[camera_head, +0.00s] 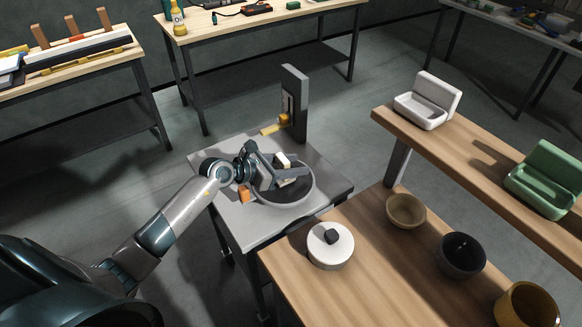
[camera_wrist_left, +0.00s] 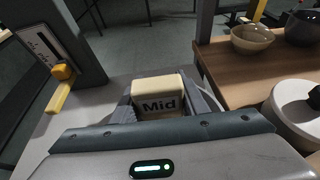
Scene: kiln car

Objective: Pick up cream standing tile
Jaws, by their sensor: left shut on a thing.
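The cream standing tile (camera_wrist_left: 158,86) is between the fingers of my left gripper (camera_wrist_left: 165,104) in the left wrist view, with the dark word "Mid" on the side facing the camera. In the head view my left gripper (camera_head: 288,168) is over the dark round plate (camera_head: 296,194) on the grey stand, and a small pale part of the tile (camera_head: 283,160) shows between its fingers. The fingers are shut on the tile's sides. I cannot tell whether the tile's base touches the plate. My right gripper is not in view.
A grey post (camera_head: 294,100) with a yellow lever (camera_head: 273,128) rises behind the plate. The wooden table (camera_head: 350,285) at right holds a white lidded pot (camera_head: 330,250) and several bowls. A higher shelf (camera_head: 470,165) holds white and green dishes.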

